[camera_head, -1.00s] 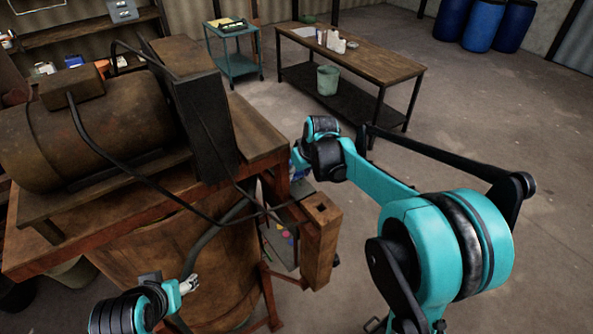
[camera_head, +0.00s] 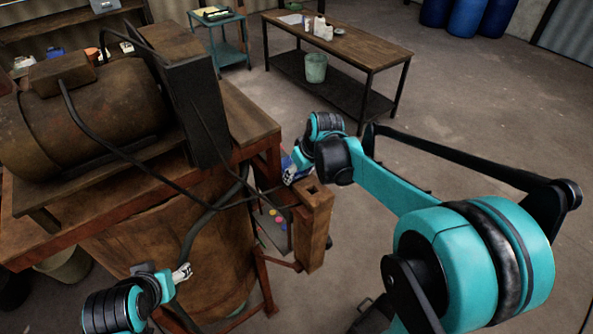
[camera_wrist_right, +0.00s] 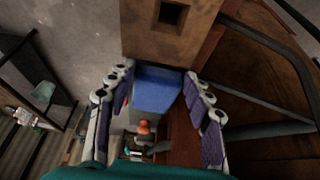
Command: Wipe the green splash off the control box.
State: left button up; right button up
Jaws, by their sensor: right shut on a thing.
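A control box (camera_head: 270,233), a grey panel with several coloured buttons, sits low behind the wooden post, partly hidden by it and by cables. I cannot make out a green splash on it. My right gripper (camera_head: 291,174) is just above and behind the top of the post. In the right wrist view its two purple-padded fingers (camera_wrist_right: 158,100) are shut on a blue block-like thing (camera_wrist_right: 158,88), perhaps a sponge or cloth. My left gripper (camera_head: 184,271) is at the lower left, in front of the wooden vat, apart from the box; its jaw state is unclear.
The wooden post (camera_head: 313,230) stands close by my right gripper. Dark cables (camera_head: 215,205) cross in front of the vat (camera_head: 160,250). A rusty motor drum (camera_head: 95,120) rests on top. A workbench (camera_head: 345,45) stands behind; the floor to the right is open.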

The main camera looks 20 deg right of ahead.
jog(key=shift+w+d, duration=0.25)
jog(key=shift+w, duration=0.1)
jog(key=shift+r+p, duration=0.3)
jog(key=shift+p, duration=0.05)
notch_tip(320, 180, up, 5)
jog(key=p, duration=0.3)
jog(key=shift+r+p, duration=0.1)
jog(key=shift+p, duration=0.2)
pick_arm(q)
jog(key=r, duration=0.4)
jog(key=shift+w+d+r, duration=0.1)
jog(key=shift+w+d, duration=0.05)
jog(key=shift+w, duration=0.1)
pick_arm(e)
jog(key=shift+s, duration=0.15)
pick_arm(q)
jog(key=shift+r, duration=0.1)
pick_arm(e)
jog(key=shift+r, duration=0.15)
